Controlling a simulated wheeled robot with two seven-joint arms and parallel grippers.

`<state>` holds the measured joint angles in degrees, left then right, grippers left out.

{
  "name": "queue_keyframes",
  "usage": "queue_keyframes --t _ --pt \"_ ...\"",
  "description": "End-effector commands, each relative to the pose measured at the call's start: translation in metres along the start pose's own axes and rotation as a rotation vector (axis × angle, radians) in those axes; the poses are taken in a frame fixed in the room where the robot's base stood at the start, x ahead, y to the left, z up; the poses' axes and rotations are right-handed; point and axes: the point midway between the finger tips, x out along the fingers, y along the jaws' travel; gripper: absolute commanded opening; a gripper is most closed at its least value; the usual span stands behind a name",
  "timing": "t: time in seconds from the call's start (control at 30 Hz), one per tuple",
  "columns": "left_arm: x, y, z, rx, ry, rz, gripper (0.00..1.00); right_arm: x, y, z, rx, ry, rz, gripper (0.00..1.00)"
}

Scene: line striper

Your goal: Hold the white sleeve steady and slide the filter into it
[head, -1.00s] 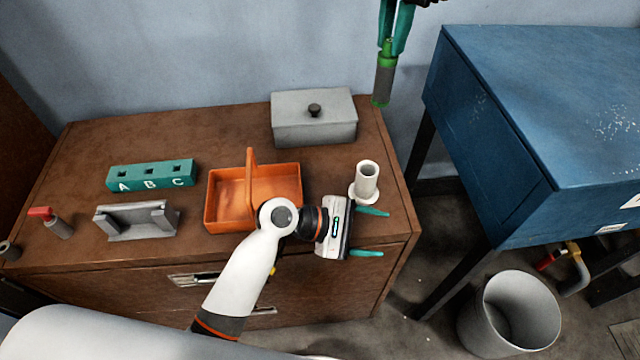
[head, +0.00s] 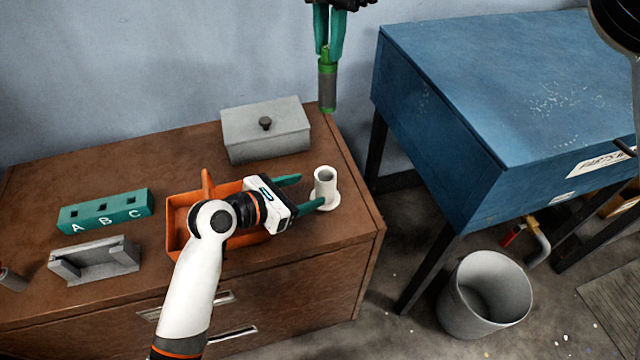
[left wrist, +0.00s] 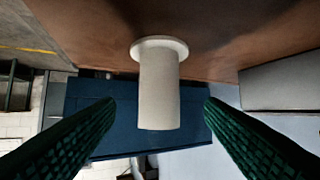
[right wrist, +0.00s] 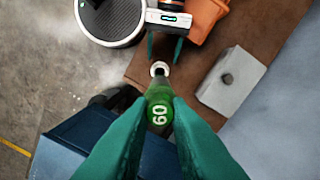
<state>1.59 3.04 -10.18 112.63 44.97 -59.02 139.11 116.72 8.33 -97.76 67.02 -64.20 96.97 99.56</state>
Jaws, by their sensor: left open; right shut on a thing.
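The white sleeve (head: 325,185) stands upright on its round flange near the right end of the brown cabinet top. It also shows between the fingers in the left wrist view (left wrist: 159,90). My left gripper (head: 306,192) is open, its green fingers on either side of the sleeve, with gaps visible in the left wrist view. My right gripper (head: 329,50) is shut on the filter (head: 328,85), which has a green top and a grey lower body. The filter hangs upright in the air, behind the sleeve in the head view. Its green end marked 60 (right wrist: 159,112) shows in the right wrist view.
An orange basket (head: 176,215) lies partly behind my left arm. A grey lidded box (head: 265,135) stands at the back of the cabinet top (head: 345,215). A green A B C block (head: 105,210) and a grey bracket (head: 95,260) are at left. A blue cabinet (head: 470,100) stands at right.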

Motion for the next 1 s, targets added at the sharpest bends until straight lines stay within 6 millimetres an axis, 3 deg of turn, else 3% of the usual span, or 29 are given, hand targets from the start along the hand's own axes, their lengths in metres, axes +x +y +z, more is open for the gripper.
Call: queue_keyframes --t 0.1,0.3,0.5,0.77,0.83,1.0 --pt "0.025 0.000 -0.001 0.000 0.001 0.002 0.63 0.000 0.000 0.000 0.000 0.000 0.000 0.00" --pt "0.054 0.000 0.000 0.001 0.000 0.002 0.63 0.000 0.000 0.000 0.000 0.000 0.000 0.00" --pt "0.067 0.001 0.000 0.002 0.000 0.001 0.63 0.000 0.000 0.000 0.000 0.000 0.000 0.00" --pt "0.069 0.001 0.000 0.002 0.000 0.001 0.63 0.000 0.000 0.000 0.000 0.000 0.000 0.00" --pt "0.068 0.001 0.000 0.002 0.000 0.001 0.57 0.000 0.000 0.000 0.000 0.000 0.000 0.00" --pt "0.068 0.001 0.000 0.002 0.000 0.001 0.29 0.000 0.000 0.000 0.000 0.000 0.000 0.00"
